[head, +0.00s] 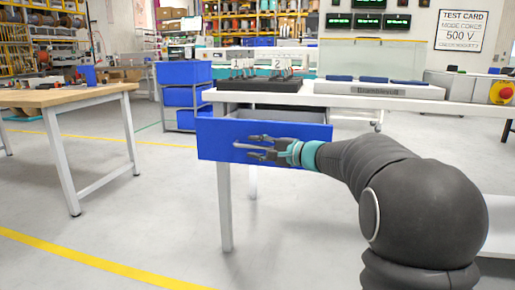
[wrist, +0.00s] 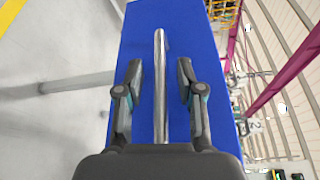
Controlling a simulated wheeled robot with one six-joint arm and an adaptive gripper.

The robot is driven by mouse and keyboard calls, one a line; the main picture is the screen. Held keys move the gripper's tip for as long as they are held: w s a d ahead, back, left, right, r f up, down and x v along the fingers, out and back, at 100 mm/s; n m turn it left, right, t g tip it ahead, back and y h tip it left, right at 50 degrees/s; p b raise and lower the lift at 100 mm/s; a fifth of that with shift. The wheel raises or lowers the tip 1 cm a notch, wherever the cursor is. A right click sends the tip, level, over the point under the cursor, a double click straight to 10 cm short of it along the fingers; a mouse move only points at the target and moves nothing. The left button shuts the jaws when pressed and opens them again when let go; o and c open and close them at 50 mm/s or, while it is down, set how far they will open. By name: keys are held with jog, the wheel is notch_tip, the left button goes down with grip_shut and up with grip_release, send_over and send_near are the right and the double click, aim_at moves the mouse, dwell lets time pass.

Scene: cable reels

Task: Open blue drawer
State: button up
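The blue drawer (head: 215,140) hangs under the white table's left end. Its front stands out from the table and part of its grey inside shows above the front edge, so it is partly open. In the wrist view the blue front (wrist: 205,35) fills the middle, with a silver bar handle (wrist: 160,100) running along it. My gripper (head: 251,148) is at the drawer front, at the handle. In the wrist view my gripper (wrist: 159,66) is open, with one finger on each side of the bar and a visible gap to both.
The white table (head: 385,101) carries a black rack (head: 258,86) and a grey panel with blue pads. A wooden-topped table (head: 60,97) stands at the left, with blue bins (head: 183,73) behind. The floor between the tables is clear.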

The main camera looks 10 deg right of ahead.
jog(key=v, duration=1.2)
jog(key=shift+w, duration=0.1)
jog(key=s+a+f+n+g+h+p, duration=0.1)
jog(key=s+f+n+g+h+p, duration=0.15)
jog(key=s+f+g+h, duration=0.8)
jog(key=s+f+n+t+p, duration=0.1)
jog(key=s+f+n+p, duration=0.1)
jog(key=s, duration=0.6)
jog(key=s+f+n+t+p, duration=0.1)
jog(key=s+f+n+p, duration=0.15)
jog(key=s, duration=0.65)
jog(key=s+a+r+n+t+h+p, duration=0.1)
jog(key=s+a+r+n+t+p, duration=0.1)
jog(key=r, duration=0.5)
jog(key=s+a+n+p, duration=0.1)
jog(key=s+n, duration=0.1)
jog(key=s, duration=0.1)
jog(key=shift+s+a+h, duration=0.35)
jog(key=shift+s, duration=0.05)
